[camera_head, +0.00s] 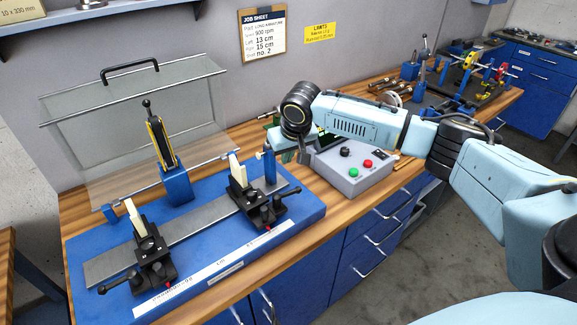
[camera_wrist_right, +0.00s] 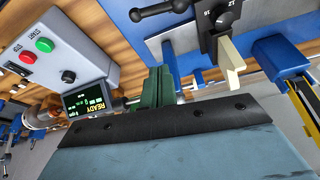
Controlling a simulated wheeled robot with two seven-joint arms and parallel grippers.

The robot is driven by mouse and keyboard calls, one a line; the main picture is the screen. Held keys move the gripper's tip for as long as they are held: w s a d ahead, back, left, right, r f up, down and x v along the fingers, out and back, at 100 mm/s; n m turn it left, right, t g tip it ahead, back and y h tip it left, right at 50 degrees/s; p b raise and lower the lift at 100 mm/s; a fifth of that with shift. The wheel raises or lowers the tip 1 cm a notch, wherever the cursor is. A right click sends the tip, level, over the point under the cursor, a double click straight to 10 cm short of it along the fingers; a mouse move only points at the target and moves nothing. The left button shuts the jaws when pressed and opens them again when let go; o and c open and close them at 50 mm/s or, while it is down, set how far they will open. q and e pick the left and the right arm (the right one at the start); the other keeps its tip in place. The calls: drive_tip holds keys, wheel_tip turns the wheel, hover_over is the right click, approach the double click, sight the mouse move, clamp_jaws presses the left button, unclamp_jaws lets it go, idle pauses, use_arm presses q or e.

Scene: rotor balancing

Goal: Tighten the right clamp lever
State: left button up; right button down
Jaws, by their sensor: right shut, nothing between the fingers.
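The right clamp (camera_head: 250,203) is a black block with a cream upright jaw, on the grey rail of the blue base. My right gripper (camera_head: 280,140) has dark green fingers, shut and empty. It is behind and above the clamp, near the blue end post (camera_head: 269,168), apart from the lever. The fingers also show in the right wrist view (camera_wrist_right: 157,88). My left gripper is out of view.
The left clamp (camera_head: 151,258) stands at the rail's front left. A clear guard (camera_head: 140,125) stands behind. A grey control box (camera_head: 350,170) with buttons is right of the base, below my right arm.

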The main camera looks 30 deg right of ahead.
drive_tip(key=x, duration=0.9)
drive_tip(key=s+p, duration=0.1)
drive_tip(key=s, duration=0.2)
drive_tip(key=shift+a, duration=0.1)
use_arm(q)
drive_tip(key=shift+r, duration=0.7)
use_arm(e)
drive_tip(key=shift+s+a+f, duration=0.1)
drive_tip(key=shift+s+f, duration=0.15)
drive_tip(key=shift+s, duration=0.3)
drive_tip(key=shift+w+a, duration=0.1)
drive_tip(key=shift+s+m, duration=0.3)
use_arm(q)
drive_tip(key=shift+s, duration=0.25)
